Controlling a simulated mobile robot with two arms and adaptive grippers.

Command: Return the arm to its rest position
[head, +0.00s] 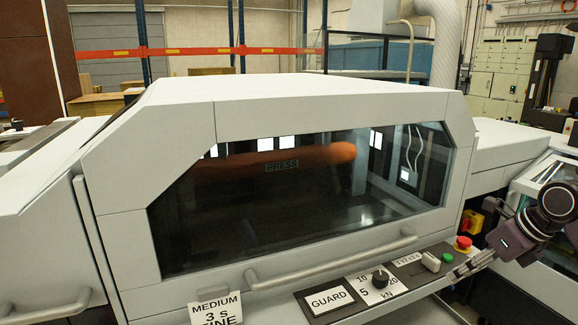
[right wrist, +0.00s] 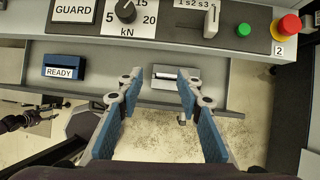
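My right gripper (head: 462,268) is at the right end of the press's control panel in the head view. In the right wrist view its two blue-padded fingers (right wrist: 159,82) are spread apart with nothing between them. The fingertips overlap the view of the ledge below the panel; contact cannot be told. At the left edge of the right wrist view a dark gripper (right wrist: 45,115), apparently my left one, shows small; its finger state is unclear. It does not show in the head view.
The press guard (head: 330,120) is down, with a front handle (head: 330,262). The panel has a dial (head: 380,279), a slider (head: 430,260), a green button (head: 447,257) and a red button (head: 463,243). A blue READY block (right wrist: 63,66) sits on the ledge. Floor (right wrist: 160,140) shows below.

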